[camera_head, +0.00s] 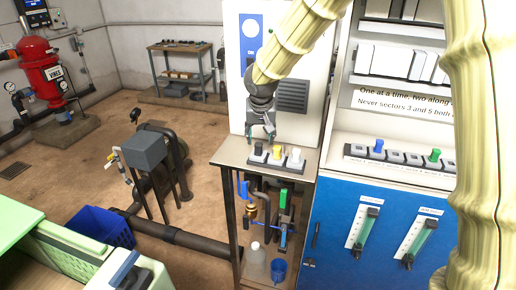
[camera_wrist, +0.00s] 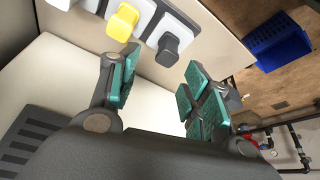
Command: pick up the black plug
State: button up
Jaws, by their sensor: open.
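The black plug (camera_head: 258,149) sits at the left end of a row of sockets on a small table, beside a yellow plug (camera_head: 277,153) and a white plug (camera_head: 294,157). In the wrist view the black plug (camera_wrist: 168,47) stands in its white socket next to the yellow plug (camera_wrist: 122,22). My gripper (camera_head: 262,132) is just above and behind the black plug in the head view. In the wrist view my gripper (camera_wrist: 160,88) is open, its teal pads apart and nothing between them. The black plug lies just beyond the fingertips, and I see no contact.
The small table (camera_head: 228,155) stands against a white cabinet (camera_head: 240,95). A blue panel (camera_head: 335,220) with a socket row holding blue and green plugs is at right. Pipes, a bottle (camera_head: 255,262) and a blue cup (camera_head: 278,270) are below the table.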

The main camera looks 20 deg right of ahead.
aim_at(259, 144)
jog(key=shift+s+f+p, duration=0.1)
jog(key=shift+s+p, duration=0.1)
jog(key=shift+p, duration=0.2)
jog(key=shift+s+a+f+p, duration=0.1)
jog(key=shift+f+p, duration=0.2)
jog(key=shift+p, duration=0.05)
jog(key=x, duration=0.1)
jog(key=p+x, duration=0.1)
jog(key=x, duration=0.1)
jog(key=shift+a, duration=0.3)
jog(key=shift+d+f+p, duration=0.1)
jog(key=shift+f+p, duration=0.2)
jog(key=shift+f, duration=0.2)
jog(key=shift+w, duration=0.2)
jog(key=c, duration=1)
